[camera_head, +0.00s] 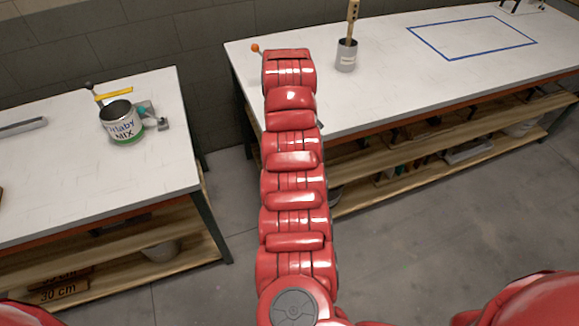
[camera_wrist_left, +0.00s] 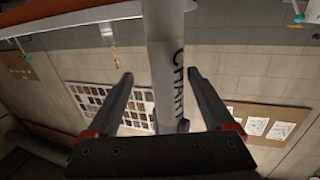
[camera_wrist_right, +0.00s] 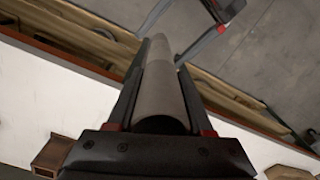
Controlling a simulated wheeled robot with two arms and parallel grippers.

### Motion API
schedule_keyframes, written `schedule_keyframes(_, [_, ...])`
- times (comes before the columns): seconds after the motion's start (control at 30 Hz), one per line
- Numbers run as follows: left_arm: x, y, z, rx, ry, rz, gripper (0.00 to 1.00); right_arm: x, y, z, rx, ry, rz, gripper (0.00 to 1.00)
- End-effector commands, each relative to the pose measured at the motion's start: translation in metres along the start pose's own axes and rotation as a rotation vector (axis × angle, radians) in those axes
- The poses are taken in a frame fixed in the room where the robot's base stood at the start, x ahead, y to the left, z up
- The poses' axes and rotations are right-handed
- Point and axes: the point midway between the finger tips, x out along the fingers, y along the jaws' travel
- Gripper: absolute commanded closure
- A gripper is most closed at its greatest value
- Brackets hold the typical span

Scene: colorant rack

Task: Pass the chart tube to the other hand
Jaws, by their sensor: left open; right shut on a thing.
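The chart tube (camera_wrist_right: 165,88) is a pale grey cylinder. In the right wrist view my right gripper (camera_wrist_right: 163,55) is shut on it, with the tube's near round end close to the palm. In the left wrist view the chart tube (camera_wrist_left: 165,50) is white with dark "CHART" lettering and runs between the spread fingers of my left gripper (camera_wrist_left: 160,78). That gripper is open, with a gap on both sides of the tube. Part of my left gripper also shows beyond the tube's far end in the right wrist view. In the head view a red arm of mine hides the tube and both grippers.
A white worktable (camera_head: 400,75) with a grey cup (camera_head: 346,56) stands ahead; a blue outline (camera_head: 470,57) on it is empty. Another white table (camera_head: 90,170) at left carries a labelled paint can (camera_head: 120,124). Grey floor lies between and before them.

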Motion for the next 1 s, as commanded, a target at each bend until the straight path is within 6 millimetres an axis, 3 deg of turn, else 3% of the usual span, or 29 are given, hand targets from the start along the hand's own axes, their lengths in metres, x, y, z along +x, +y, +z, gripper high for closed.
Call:
schedule_keyframes(0.1, [0.025, -0.001, -0.001, -0.002, 0.002, -0.001, 0.13, 0.000, 0.000, 0.000, 0.000, 0.000, 0.000, 1.00])
schedule_keyframes(0.3, [0.052, -0.001, 0.000, -0.001, 0.001, -0.001, 0.13, 0.000, 0.000, 0.000, 0.000, 0.000, 0.000, 1.00])
schedule_keyframes(0.73, [0.061, -0.001, -0.001, 0.000, 0.002, -0.002, 0.13, 0.000, 0.000, 0.000, 0.000, 0.000, 0.000, 1.00])
schedule_keyframes(1.0, [0.061, 0.000, 0.000, 0.000, 0.002, -0.001, 0.62, 0.000, -0.001, -0.001, -0.001, 0.001, -0.001, 1.00])
